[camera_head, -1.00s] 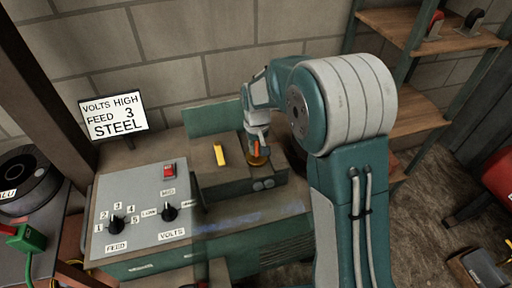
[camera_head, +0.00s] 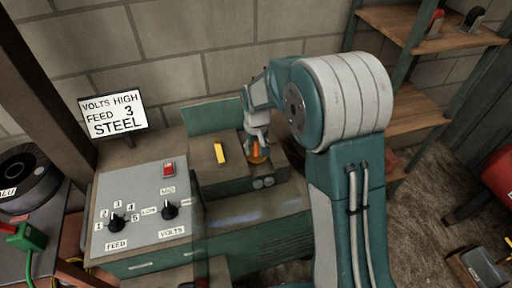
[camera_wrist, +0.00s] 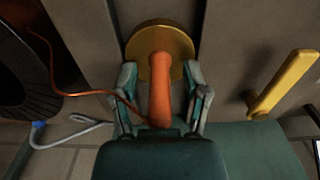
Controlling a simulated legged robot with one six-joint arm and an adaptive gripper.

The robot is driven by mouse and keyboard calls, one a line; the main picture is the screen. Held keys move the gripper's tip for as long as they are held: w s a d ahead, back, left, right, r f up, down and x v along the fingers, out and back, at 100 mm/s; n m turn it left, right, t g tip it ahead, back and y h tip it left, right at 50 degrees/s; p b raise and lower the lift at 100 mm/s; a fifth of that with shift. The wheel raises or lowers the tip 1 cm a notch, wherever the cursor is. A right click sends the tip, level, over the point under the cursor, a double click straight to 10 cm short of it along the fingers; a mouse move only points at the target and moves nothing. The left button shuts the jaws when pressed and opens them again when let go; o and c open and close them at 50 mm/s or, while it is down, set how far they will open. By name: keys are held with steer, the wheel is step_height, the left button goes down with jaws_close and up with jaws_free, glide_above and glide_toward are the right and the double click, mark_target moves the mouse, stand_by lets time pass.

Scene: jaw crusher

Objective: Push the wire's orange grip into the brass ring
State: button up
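The wire's orange grip (camera_wrist: 160,92) stands between the fingers of my gripper (camera_wrist: 161,82) in the wrist view. Gaps show on both sides of it, so my gripper looks open around it. The grip's far end overlaps the brass ring (camera_wrist: 143,39); its seating depth is hidden. In the head view the orange grip (camera_head: 256,150) and my gripper (camera_head: 257,146) are at the ring (camera_head: 257,160), on the green-grey machine block. The thin orange wire (camera_wrist: 82,94) runs from the upper left toward the grip's near end in the wrist view.
A yellow handle (camera_head: 220,153) stands left of the ring; it is to the right in the wrist view (camera_wrist: 284,83). A control panel (camera_head: 142,205) with two knobs and a red switch is at the left. A sign (camera_head: 113,115) stands behind it.

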step_height(320, 180, up, 12)
steer(key=shift+f, duration=0.1)
stand_by(0.5)
stand_by(0.4)
steer(key=s+d+r+m+t, duration=0.15)
steer(key=s+d+r, duration=0.3)
steer(key=s, duration=0.45)
steer(key=s+d+r+t, duration=0.35)
steer(key=s+r, duration=0.25)
steer(key=s, duration=0.4)
steer(key=s+d+f, duration=0.2)
steer(key=s, duration=0.5)
steer(key=shift+d+m+t, duration=0.15)
steer(key=shift+m+t, duration=0.15)
steer(key=shift+m, duration=0.15)
steer(key=shift+o, duration=0.2)
